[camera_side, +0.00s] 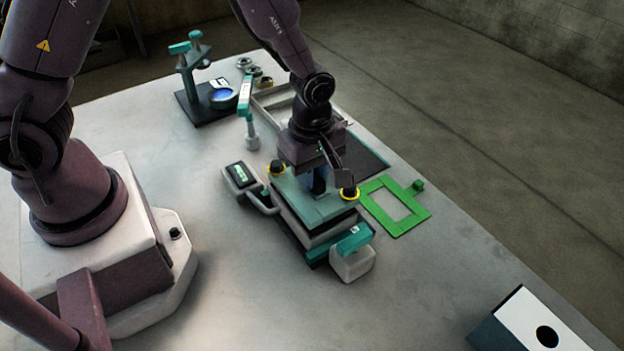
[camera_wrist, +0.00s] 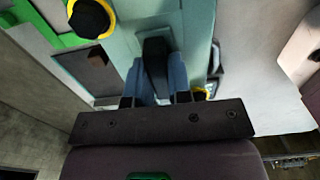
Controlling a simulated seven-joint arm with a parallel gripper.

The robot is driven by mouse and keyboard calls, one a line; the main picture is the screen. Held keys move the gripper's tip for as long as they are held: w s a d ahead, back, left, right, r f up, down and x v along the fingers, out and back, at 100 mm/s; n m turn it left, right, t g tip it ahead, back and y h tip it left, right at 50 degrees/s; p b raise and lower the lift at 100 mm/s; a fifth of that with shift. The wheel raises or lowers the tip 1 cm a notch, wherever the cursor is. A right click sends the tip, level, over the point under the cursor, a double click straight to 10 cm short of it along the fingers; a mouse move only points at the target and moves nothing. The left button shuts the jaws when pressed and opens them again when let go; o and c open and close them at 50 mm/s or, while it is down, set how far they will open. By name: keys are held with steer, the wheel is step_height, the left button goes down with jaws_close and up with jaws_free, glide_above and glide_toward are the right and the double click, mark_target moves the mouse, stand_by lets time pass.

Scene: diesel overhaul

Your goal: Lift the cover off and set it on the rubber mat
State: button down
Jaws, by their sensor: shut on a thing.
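The cover (camera_side: 322,211) is a flat pale teal plate on top of a grey block-like housing (camera_side: 325,236). Two black knobs with yellow rings show at its corners, one at left (camera_side: 277,168) and one at right (camera_side: 349,193). My gripper (camera_side: 319,188) is over the middle of the cover, pointing down. In the wrist view its blue fingers are shut on the black handle (camera_wrist: 155,62) that stands up from the cover (camera_wrist: 198,35). I cannot tell whether a gap separates cover and housing. The dark rubber mat (camera_side: 368,163) lies behind my gripper, partly hidden by it.
A green frame (camera_side: 409,230) lies right of the housing. A white block with a teal top (camera_side: 352,262) stands close in front. A small display device (camera_side: 240,178) is at left. A grey tray (camera_side: 272,100) and a teal stand (camera_side: 190,75) are farther back.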

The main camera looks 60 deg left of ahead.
step_height(320, 180, up, 14)
steer(key=shift+f, duration=0.15)
stand_by(1.0)
steer(key=w+a+f, duration=1)
steer(key=w+f, duration=0.4)
steer(key=w, duration=0.2)
steer(key=shift+a+f, duration=0.15)
steer(key=shift+f, duration=3.3)
steer(key=c, duration=1)
jaws_free()
steer(key=shift+s, duration=0.1)
steer(key=shift+o, duration=0.2)
